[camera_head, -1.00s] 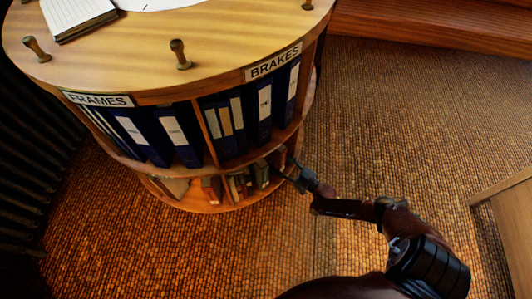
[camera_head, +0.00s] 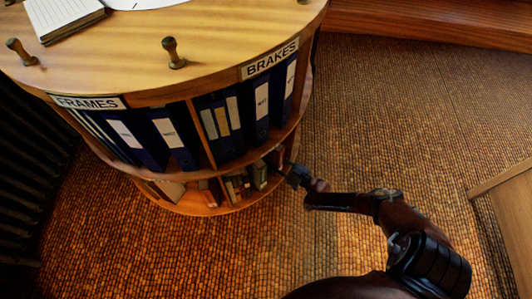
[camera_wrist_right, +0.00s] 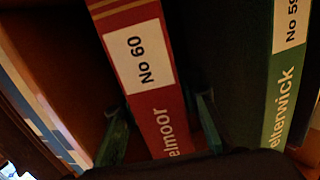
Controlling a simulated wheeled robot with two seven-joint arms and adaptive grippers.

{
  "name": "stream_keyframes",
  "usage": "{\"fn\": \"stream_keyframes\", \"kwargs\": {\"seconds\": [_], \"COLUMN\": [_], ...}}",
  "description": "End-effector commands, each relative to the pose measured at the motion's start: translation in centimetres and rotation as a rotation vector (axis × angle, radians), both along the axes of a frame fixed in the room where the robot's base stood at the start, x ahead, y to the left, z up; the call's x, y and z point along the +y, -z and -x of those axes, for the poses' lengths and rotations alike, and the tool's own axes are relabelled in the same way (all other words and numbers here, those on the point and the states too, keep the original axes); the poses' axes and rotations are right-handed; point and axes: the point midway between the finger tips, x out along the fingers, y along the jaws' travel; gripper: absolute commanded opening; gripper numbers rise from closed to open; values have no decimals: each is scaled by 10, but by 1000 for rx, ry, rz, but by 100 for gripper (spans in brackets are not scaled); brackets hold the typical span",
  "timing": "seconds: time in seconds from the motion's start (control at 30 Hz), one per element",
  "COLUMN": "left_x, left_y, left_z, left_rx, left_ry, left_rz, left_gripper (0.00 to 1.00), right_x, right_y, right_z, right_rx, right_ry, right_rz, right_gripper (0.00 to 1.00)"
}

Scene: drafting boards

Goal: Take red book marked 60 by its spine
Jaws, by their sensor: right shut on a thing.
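The red book marked No 60 (camera_wrist_right: 136,80) stands in the right wrist view with its spine facing me and white label showing. My right gripper (camera_wrist_right: 160,103) has one finger on each side of that spine and is shut on it. In the head view my right gripper (camera_head: 288,169) is at the right end of the lower shelf (camera_head: 222,207) of the round cabinet. Its fingertips are small and dark there, and the hold cannot be made out from that view. My left gripper is not in view.
A green book marked No 59 (camera_wrist_right: 284,90) stands right of the red book, across a dark gap. Blue binders (camera_head: 262,108) fill the upper shelf under the BRAKES sign (camera_head: 270,59). The floor (camera_head: 400,120) to the right is clear.

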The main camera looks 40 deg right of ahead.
Motion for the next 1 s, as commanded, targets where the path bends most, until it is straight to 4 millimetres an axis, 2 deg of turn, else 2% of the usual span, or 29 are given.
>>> {"fn": "stream_keyframes", "kwargs": {"seconds": [0.23,0.63,1.0], "left_x": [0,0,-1], "left_y": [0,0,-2], "left_z": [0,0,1], "left_rx": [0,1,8], "left_ry": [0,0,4], "left_rz": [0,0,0], "left_gripper": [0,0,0], "right_x": [0,0,0], "right_y": [0,1,-7], "right_z": [0,0,-2], "right_rx": [1,1,-9], "right_ry": [0,0,0], "right_rz": [0,0,-1], "right_gripper": [0,0,0]}}
